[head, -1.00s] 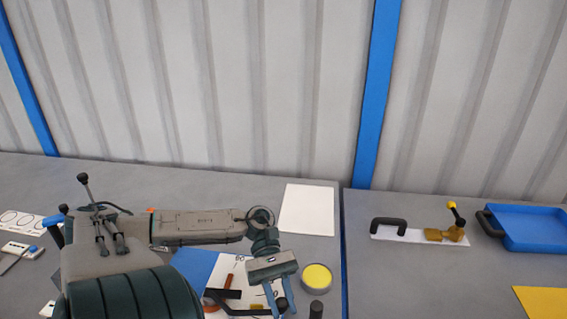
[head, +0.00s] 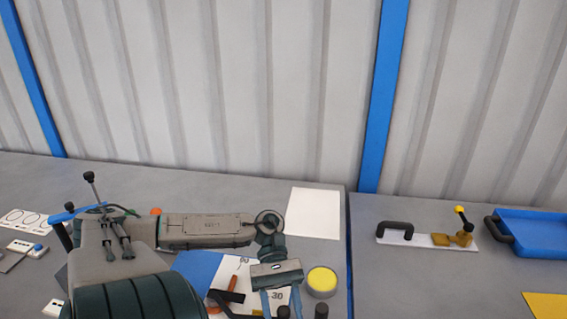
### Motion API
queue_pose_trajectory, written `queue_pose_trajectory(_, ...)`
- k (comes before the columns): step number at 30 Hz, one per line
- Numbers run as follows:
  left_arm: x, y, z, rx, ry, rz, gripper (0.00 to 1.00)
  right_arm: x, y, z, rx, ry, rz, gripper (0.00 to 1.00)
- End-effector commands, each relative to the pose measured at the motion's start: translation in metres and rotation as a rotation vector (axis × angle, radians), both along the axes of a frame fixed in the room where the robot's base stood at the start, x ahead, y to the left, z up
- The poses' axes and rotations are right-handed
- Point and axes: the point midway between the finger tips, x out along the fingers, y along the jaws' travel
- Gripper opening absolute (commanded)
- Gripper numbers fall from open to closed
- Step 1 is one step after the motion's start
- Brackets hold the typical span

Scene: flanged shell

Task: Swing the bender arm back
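The bender stands on the table at the lower middle of the head view. Its white plate (head: 245,267) carries printed angle numbers; "30" is readable. A dark lever (head: 228,296), which looks like the bender arm, lies over the plate, and the frame's lower edge cuts it off. My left gripper (head: 281,304) points down over the plate's right side, its two blue fingers apart. A dark knob (head: 283,312) shows between the fingertips; I cannot tell whether they touch it. My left arm hides part of the bender's surroundings. My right gripper is not in view.
A round tin with a yellow top (head: 322,281) stands close right of my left gripper. A white sheet (head: 313,213) lies behind. On the right table are a white plate with a black handle (head: 395,230) and a blue tray (head: 536,232).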

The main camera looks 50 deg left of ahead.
Motion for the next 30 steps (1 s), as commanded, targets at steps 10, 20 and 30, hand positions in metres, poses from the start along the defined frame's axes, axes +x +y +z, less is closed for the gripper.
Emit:
queue_pose_trajectory(10, 0.005, 0.011, 0.003, 0.005, 0.002, 0.002, 0.45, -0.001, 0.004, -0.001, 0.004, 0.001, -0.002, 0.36)
queue_pose_trajectory(20, 0.029, 0.064, 0.028, 0.005, 0.000, 0.003, 0.45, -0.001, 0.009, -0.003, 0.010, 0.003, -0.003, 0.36)
queue_pose_trajectory(30, 0.040, 0.090, 0.042, 0.003, -0.002, 0.001, 0.45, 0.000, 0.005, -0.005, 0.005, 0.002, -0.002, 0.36)
